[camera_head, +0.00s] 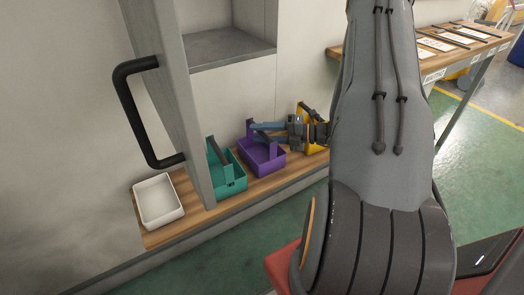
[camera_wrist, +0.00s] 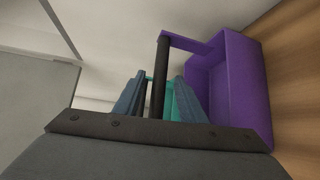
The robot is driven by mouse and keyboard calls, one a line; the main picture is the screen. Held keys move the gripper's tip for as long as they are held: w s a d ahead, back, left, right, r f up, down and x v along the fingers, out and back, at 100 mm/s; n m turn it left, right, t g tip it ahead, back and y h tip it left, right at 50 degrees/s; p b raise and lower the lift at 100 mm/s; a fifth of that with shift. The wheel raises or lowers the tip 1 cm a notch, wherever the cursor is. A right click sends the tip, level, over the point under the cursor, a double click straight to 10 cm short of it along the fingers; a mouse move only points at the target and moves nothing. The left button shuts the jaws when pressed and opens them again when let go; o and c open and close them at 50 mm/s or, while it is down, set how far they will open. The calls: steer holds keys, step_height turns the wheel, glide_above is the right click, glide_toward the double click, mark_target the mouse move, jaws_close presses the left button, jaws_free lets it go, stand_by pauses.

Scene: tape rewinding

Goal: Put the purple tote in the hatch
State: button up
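The purple tote (camera_head: 265,160) stands on the wooden shelf between a teal tote and a yellow one. My gripper (camera_head: 258,132) reaches in from the right at the height of its handle. In the wrist view the purple tote (camera_wrist: 245,85) is on the right, and its dark handle bar (camera_wrist: 160,75) runs between my two blue-grey fingers (camera_wrist: 160,88). The fingers are apart, with a gap visible on each side of the bar. The hatch (camera_head: 228,44) is the grey recess in the wall above; its door (camera_head: 172,85) stands open, with a black handle.
The teal tote (camera_head: 228,178) stands left of the purple one, close to the hatch door. The yellow tote (camera_head: 312,140) is on the right, partly behind my arm. A white bin (camera_head: 158,201) sits at the shelf's (camera_head: 190,229) left end. A wooden table (camera_head: 465,50) stands at the back right.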

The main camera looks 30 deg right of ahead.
steer(key=x, duration=0.3)
steer(key=shift+s, duration=0.1)
steer(key=shift+c, duration=0.3)
jaws_close()
